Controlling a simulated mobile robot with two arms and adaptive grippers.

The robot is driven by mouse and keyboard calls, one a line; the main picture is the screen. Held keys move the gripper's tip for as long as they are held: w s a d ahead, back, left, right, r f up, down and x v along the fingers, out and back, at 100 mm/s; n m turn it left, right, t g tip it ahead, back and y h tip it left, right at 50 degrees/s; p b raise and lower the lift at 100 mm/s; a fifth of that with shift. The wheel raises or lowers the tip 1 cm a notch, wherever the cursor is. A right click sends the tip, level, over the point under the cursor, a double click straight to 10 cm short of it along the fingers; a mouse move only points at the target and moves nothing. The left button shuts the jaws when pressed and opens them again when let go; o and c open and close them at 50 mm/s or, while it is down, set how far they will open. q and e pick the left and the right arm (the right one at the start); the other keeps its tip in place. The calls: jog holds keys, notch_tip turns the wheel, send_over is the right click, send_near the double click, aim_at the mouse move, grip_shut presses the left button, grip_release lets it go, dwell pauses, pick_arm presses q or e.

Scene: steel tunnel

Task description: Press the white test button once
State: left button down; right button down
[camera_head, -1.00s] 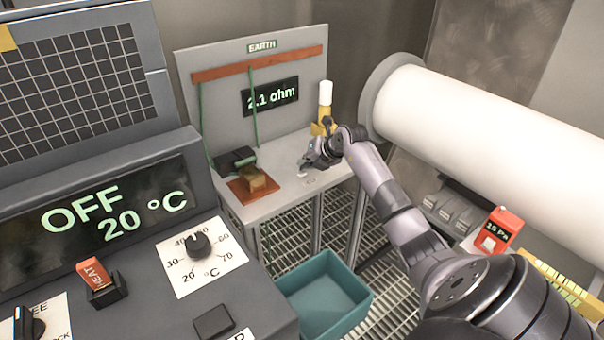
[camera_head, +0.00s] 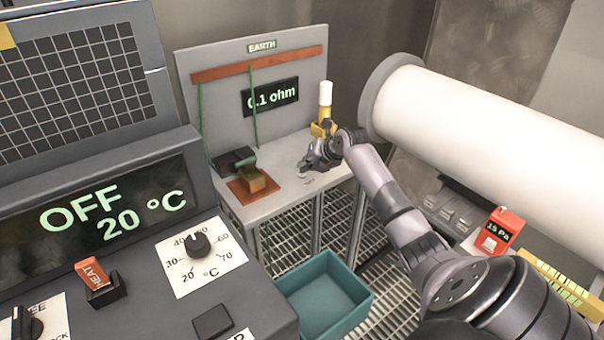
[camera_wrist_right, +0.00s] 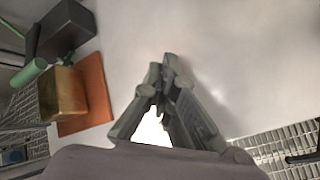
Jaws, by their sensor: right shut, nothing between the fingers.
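My right gripper (camera_head: 304,172) is shut and empty. It points down at the grey bench top (camera_head: 228,206) in front of the earth panel (camera_head: 190,62), with its tips at or very near the surface. The white test button is largely hidden by the fingers in the head view, so I cannot tell whether they touch it. In the right wrist view, my gripper (camera_wrist_right: 168,68) has its tips together, and a bright white patch shows between the finger links. The panel display (camera_head: 271,96) reads 0.1 ohm. My left gripper is out of view.
A brass block (camera_head: 257,181) on a copper plate (camera_head: 238,191) lies left of the gripper. A white-topped yellow post (camera_head: 325,95) stands behind it. A large white cylinder (camera_head: 480,125) is at right. A teal bin (camera_head: 322,300) sits below the bench.

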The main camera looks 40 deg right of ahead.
jog(key=shift+f, duration=0.2)
jog(key=shift+r, duration=0.1)
jog(key=shift+r+p, duration=0.7)
jog(key=shift+r, duration=0.15)
notch_tip(320, 180, up, 5)
jog(key=p, duration=0.4)
dwell(0.4)
dwell(0.6)
